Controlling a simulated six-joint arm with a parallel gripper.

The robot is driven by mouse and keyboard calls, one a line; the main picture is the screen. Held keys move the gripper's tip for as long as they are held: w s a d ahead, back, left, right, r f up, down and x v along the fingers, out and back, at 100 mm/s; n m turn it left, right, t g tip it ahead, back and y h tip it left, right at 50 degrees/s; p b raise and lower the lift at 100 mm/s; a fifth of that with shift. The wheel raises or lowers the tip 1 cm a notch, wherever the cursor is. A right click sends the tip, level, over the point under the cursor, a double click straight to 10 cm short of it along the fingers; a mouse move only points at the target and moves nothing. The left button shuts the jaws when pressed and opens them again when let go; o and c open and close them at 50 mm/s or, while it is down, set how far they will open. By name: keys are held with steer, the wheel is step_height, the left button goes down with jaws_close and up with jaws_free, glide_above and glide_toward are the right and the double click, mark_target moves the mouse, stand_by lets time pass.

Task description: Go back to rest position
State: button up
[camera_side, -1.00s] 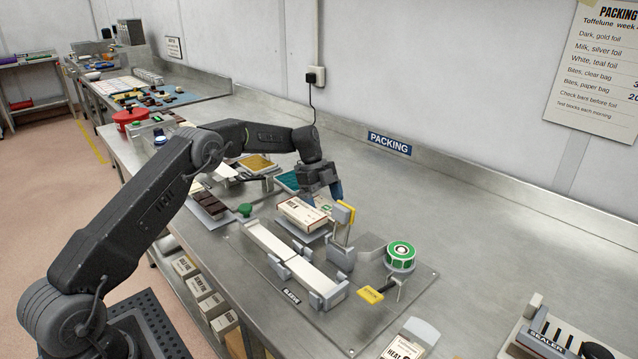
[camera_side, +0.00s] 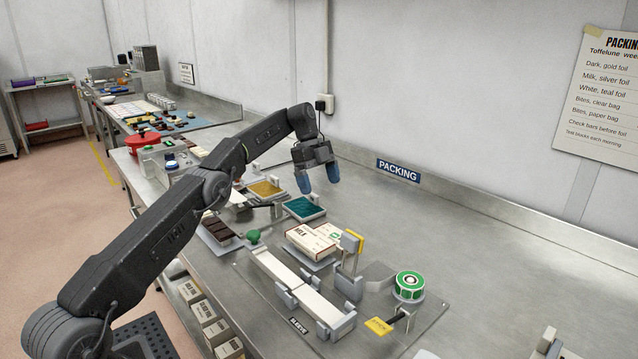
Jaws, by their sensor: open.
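My gripper (camera_side: 319,184) hangs above the bench, pointing down, with its two blue fingertips apart and nothing between them. It is higher than the boxed bar and behind it, near the teal foil stack. My arm reaches from the lower left over the bench, bent at a raised elbow.
A green-and-white sticker roll (camera_side: 409,286) stands at the fixture's right. Teal foil (camera_side: 304,208), gold foil (camera_side: 265,189) and dark chocolate bars (camera_side: 218,231) lie to the left. A red pot (camera_side: 142,142) stands further back. The bench's right side (camera_side: 490,260) is largely clear.

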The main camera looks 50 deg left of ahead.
steer(key=s+d+r+n+t+y, duration=0.1)
steer(key=s+d+r+n, duration=0.15)
steer(key=r, duration=0.25)
steer(key=s+d+r+n, duration=0.1)
steer(key=d+r+n, duration=0.1)
steer(key=d+r, duration=0.3)
steer(key=s+d+r+n+t+y, duration=0.1)
steer(key=s+d+r+n, duration=0.15)
steer(key=s, duration=0.25)
steer(key=s+d+r+n+y, duration=0.1)
steer(key=s+d+r+n, duration=0.15)
steer(key=s, duration=0.25)
steer(key=s+d+f+n+t, duration=0.1)
steer(key=s+d+f+n, duration=0.2)
steer(key=s, duration=0.9)
steer(key=s+d+f+n+t+y, duration=0.1)
steer(key=s+d+f+n, duration=0.3)
steer(key=s, duration=0.9)
steer(key=shift+f+n+t, duration=0.75)
steer(key=shift+f+t, duration=0.05)
